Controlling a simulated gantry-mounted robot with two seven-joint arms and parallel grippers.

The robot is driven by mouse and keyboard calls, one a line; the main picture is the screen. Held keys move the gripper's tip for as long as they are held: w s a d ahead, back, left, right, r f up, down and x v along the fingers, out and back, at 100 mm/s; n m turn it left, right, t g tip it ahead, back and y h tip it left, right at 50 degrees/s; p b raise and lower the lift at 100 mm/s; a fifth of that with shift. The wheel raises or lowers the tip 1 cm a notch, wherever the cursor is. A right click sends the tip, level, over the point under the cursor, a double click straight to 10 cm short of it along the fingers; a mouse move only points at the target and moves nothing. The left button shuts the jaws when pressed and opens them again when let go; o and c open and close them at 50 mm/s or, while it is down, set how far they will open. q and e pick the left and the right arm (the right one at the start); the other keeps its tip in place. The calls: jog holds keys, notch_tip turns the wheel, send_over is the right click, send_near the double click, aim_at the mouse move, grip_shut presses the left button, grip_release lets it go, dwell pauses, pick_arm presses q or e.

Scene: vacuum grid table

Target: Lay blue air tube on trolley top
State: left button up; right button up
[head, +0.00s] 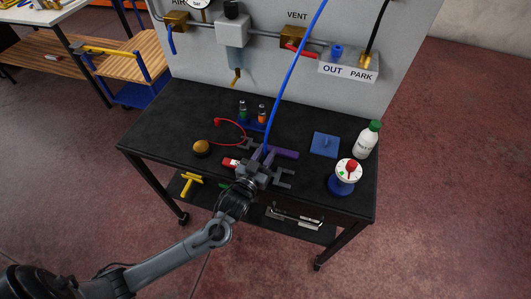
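The blue air tube (290,70) runs down from the top edge of the head view, in front of the grey panel, to my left gripper (268,166). Its lower end meets the gripper's fingers, low over the middle of the black trolley top (175,115). I cannot tell whether the fingers are shut on the tube or only beside it. A purple piece (287,153) shows at the fingers, partly hidden by them. My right gripper is not in view.
On the black top stand a white bottle (367,141), a blue-and-white dial unit (344,178), a blue plate (325,144), an amber knob (201,148), a red looped lead (231,123) and small vials (262,113). The back left of the top is clear. A wooden cart (125,68) stands left.

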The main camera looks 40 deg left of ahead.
pick_arm(q)
jog(key=shift+o, duration=0.8)
jog(key=shift+r, duration=0.15)
jog(key=s+d+p, duration=0.1)
jog(key=s, duration=1)
jog(key=shift+s+d+p, duration=0.3)
jog(key=shift+s+d, duration=0.05)
jog(key=shift+s, duration=0.05)
